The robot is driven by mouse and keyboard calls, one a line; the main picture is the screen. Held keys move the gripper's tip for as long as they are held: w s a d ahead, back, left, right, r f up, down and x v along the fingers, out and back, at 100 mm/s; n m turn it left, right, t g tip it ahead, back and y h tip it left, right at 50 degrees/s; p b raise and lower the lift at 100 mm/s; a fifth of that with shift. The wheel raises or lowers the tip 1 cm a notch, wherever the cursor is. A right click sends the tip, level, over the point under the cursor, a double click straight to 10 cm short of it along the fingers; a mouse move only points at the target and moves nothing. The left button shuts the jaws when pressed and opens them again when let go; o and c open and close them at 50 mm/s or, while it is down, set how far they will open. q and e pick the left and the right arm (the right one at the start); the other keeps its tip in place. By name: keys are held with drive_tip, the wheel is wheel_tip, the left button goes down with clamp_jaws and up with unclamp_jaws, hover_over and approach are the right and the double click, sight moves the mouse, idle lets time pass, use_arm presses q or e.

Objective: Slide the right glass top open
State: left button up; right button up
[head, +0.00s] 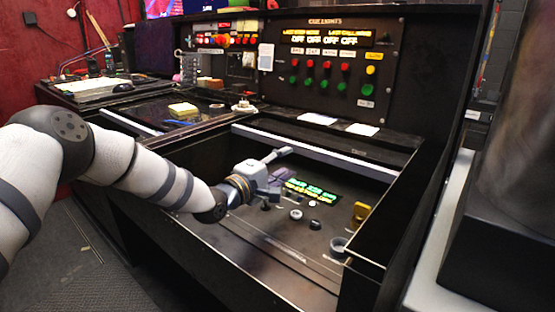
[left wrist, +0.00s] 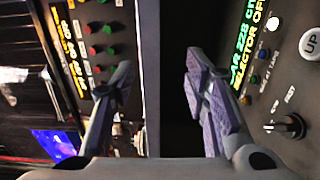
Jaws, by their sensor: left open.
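The right glass top (head: 320,156) shows in the head view as a dark pane with a pale edge bar, lying toward the back of the right desk bay. In front of the bar, the bay's sunken control panel (head: 275,232) with knobs and a lit green-yellow display is uncovered. My left gripper (head: 282,166) is open and empty, over this bay just in front of the pale bar. One finger comes close to the bar; I cannot tell if they touch. In the left wrist view, the purple-padded fingers (left wrist: 156,75) are spread with a dark gap between them. My right gripper is out of view.
The left bay's glass (head: 155,112) has its pale bar toward the front, with small items on it. An upright panel (head: 330,65) with red and green buttons stands behind. Black side walls bound the right bay. White papers (head: 362,129) lie on the ledge behind it.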

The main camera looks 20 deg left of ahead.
use_arm(q)
drive_tip(key=shift+s+a+r+p, duration=0.2)
drive_tip(key=shift+s+a, duration=0.1)
drive_tip(key=shift+s, duration=0.1)
drive_tip(key=shift+s+a+r+p, duration=0.15)
drive_tip(key=shift+s+a, duration=0.1)
drive_tip(key=shift+s, duration=0.15)
drive_tip(key=v, duration=1.2)
drive_tip(key=shift+f, duration=0.1)
